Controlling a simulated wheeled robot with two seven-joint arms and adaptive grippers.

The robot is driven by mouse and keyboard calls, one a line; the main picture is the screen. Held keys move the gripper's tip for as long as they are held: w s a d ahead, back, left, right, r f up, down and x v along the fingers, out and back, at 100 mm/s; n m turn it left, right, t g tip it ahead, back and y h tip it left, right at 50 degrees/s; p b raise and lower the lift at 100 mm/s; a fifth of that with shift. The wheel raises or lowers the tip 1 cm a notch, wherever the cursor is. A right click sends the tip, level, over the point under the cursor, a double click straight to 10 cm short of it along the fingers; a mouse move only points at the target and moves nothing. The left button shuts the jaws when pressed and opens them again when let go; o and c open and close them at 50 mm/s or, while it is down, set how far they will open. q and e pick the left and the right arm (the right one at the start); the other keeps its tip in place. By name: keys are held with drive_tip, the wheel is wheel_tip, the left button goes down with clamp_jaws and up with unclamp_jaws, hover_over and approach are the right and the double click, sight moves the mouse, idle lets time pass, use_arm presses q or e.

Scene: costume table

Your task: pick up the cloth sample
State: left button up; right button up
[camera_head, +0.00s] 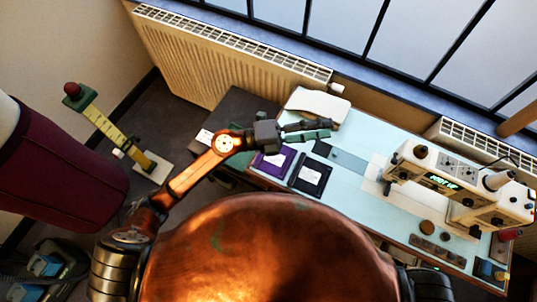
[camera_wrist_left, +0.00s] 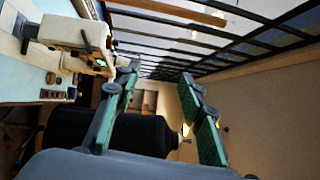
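Flat cloth samples with white labels lie at the near left of the light blue table: a purple one (camera_head: 273,162) and a black one (camera_head: 310,174). Some dark green cloth (camera_head: 239,160) shows at the left, partly hidden behind my left arm. I cannot tell which one is the task's cloth sample. My left gripper (camera_head: 308,131) is above the table's left part, beyond the purple and black samples in the picture. Its green-padded fingers stand apart with nothing between them, as the left wrist view (camera_wrist_left: 158,105) shows. My right gripper is out of view.
A cream sewing machine (camera_head: 450,180) stands at the table's right, also at left in the wrist view (camera_wrist_left: 75,36). A white folded item (camera_head: 318,104) lies at the back left. A radiator (camera_head: 225,55) and windows are behind. A maroon dress form (camera_head: 65,165) stands left.

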use_arm(q)
wheel_tip(320, 180, down, 7)
drive_tip(key=s+d+m+g+y, duration=0.2)
drive_tip(key=s+m+g+y, duration=0.1)
drive_tip(key=m, duration=0.1)
drive_tip(key=m+y, duration=0.2)
drive_tip(key=y, duration=1.4)
hover_over(256, 162)
drive_tip(key=shift+g, duration=0.3)
wheel_tip(256, 162, down, 20)
drive_tip(key=shift+w+a+r, duration=0.15)
drive_tip(key=shift+r, duration=0.1)
drive_tip(key=shift+a+f, duration=0.25)
drive_tip(key=shift+f, duration=0.6)
drive_tip(key=f, duration=0.6)
drive_tip(key=shift+d, duration=0.3)
clamp_jaws()
